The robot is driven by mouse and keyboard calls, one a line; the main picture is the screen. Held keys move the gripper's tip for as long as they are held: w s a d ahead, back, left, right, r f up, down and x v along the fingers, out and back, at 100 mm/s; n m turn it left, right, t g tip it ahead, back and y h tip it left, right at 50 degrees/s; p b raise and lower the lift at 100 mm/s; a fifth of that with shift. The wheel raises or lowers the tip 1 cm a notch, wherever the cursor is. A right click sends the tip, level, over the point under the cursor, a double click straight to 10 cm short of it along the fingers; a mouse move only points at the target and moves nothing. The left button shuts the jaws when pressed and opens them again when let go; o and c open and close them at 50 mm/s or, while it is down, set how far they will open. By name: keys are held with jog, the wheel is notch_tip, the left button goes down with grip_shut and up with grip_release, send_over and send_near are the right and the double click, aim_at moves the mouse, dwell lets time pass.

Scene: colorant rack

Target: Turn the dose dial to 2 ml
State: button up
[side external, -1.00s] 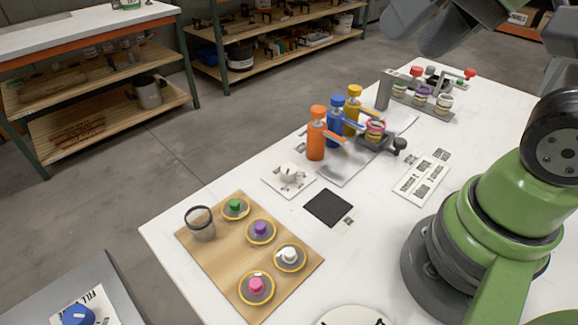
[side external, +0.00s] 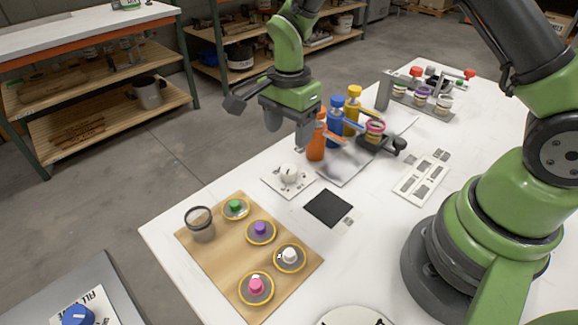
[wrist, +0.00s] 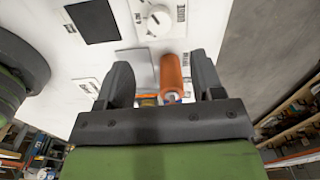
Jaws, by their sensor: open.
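The dose dial appears to be the white knob (side external: 290,174) on a white plate with marks around it, in front of the orange pump bottle (side external: 316,146). In the wrist view the knob (wrist: 158,20) shows at the top, with small labels that I cannot read surely. My gripper (side external: 288,135) is open and empty, raised above the table behind the dial and beside the orange bottle. In the wrist view the orange bottle (wrist: 172,72) shows between the fingers of my gripper (wrist: 163,75), but I cannot tell that it is between them in depth.
Blue (side external: 336,118) and yellow (side external: 353,112) pump bottles stand beside the orange one. A black square pad (side external: 328,207) lies in front of the dial. A wooden board (side external: 215,262) holds several coloured knobs and a glass (side external: 200,224). A blue knob (side external: 78,316) shows at bottom left.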

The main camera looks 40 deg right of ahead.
aim_at(289, 169)
notch_tip(289, 169, down, 10)
jog(key=shift+r, duration=0.1)
jog(key=shift+c, duration=0.4)
jog(key=c, duration=0.8)
jog(key=shift+c, duration=0.2)
